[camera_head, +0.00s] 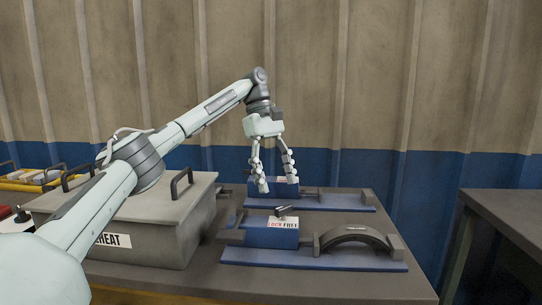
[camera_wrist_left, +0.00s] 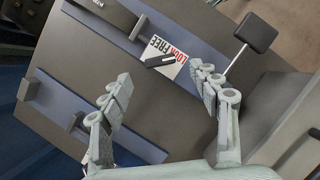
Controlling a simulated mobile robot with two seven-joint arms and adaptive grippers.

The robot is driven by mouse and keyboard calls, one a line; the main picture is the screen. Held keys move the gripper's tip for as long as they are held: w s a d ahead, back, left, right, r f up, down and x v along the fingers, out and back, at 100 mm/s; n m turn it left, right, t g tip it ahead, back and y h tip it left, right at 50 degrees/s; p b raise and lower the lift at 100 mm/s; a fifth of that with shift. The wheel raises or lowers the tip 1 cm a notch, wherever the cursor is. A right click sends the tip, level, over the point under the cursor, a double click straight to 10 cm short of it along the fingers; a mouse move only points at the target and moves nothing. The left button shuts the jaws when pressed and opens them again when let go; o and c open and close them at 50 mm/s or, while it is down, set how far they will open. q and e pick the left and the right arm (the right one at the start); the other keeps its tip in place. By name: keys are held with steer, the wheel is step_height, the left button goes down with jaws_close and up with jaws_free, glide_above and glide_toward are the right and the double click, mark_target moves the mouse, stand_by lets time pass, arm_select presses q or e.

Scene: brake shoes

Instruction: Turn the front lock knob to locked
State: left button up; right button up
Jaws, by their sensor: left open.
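The front lock knob (camera_head: 286,211) is a dark bar on top of the front fixture's blue block (camera_head: 270,236). Beside it is a white label (camera_head: 283,223) with LOCK and FREE in red and black. In the left wrist view the front knob (camera_wrist_left: 160,61) lies at the edge of the label (camera_wrist_left: 168,57); I cannot tell which word it points to. My left gripper (camera_head: 278,186) is open and empty, fingers down, in front of the rear fixture's block in the head view. In the wrist view the front knob shows between and beyond its fingertips (camera_wrist_left: 163,76). My right gripper is not in view.
A curved brake shoe (camera_head: 354,236) sits on the front fixture's blue base (camera_head: 314,262). A rear fixture (camera_head: 340,204) stands behind it. A grey lidded box (camera_head: 155,225) stands left; another table (camera_head: 510,210) stands right.

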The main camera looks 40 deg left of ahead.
arm_select(q)
steer(key=v, duration=0.6)
steer(key=shift+r, duration=0.2)
steer(key=shift+a, duration=0.15)
